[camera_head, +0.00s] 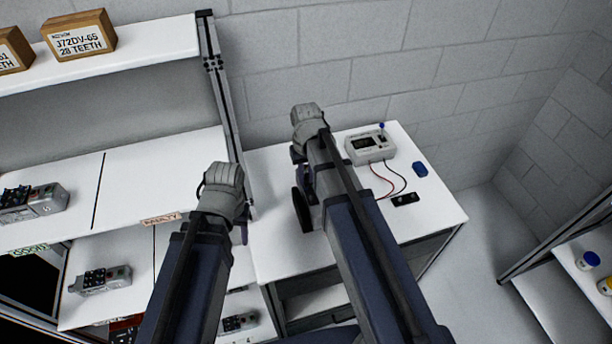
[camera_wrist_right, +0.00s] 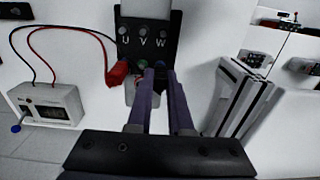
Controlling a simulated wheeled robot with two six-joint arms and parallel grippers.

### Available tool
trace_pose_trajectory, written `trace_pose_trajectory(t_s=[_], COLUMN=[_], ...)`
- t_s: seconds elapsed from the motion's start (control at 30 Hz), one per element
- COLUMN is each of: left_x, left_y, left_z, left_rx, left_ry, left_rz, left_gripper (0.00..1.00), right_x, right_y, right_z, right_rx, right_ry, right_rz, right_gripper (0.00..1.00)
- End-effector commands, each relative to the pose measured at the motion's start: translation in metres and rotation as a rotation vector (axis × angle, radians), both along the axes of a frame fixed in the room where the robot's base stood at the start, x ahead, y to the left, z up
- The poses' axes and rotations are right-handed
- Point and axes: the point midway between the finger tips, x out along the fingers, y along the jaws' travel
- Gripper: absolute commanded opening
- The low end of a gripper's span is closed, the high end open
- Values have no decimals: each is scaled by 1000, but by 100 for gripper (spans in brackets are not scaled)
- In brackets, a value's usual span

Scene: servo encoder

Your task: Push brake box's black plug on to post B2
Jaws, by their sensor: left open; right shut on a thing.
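The brake box (camera_head: 369,146) is a pale instrument with a dark display at the back of the white bench; it also shows in the right wrist view (camera_wrist_right: 48,104). A red lead and a black lead (camera_wrist_right: 58,27) run from it towards a black terminal panel (camera_wrist_right: 147,15) marked U, V and W. A red plug (camera_wrist_right: 118,73) sits at the panel's left. My right gripper (camera_wrist_right: 158,68) is shut at the panel, beside the red plug. The black plug is not distinct; it seems to be between the fingertips. The B2 label cannot be read. My left gripper (camera_head: 243,230) is open, at the bench's left edge.
A black-flanged part (camera_head: 302,209) stands on the bench under my right arm. Shelves with grey devices (camera_head: 33,201) stand at the left. The bench's right front is clear.

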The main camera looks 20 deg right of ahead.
Motion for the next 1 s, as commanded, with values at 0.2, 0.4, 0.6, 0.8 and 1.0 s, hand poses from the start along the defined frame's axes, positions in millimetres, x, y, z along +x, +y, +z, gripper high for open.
trace_pose_trajectory(t_s=[0.2,0.4,0.6,0.8,1.0], left_x=[0,0,0,0,0], left_y=[0,0,0,0,0], left_z=[0,0,-1,-4,-3], left_rx=[0,0,0,0,0], left_ry=[0,0,0,0,0], left_rz=[0,0,0,0,0], left_gripper=[50,50,50,50,50], right_x=[0,0,0,0,0], right_y=[0,0,0,0,0], right_z=[0,0,-1,-4,-3], right_rx=[0,0,0,0,0], right_ry=[0,0,0,0,0], right_rz=[0,0,0,0,0], right_gripper=[0,0,0,0,26])
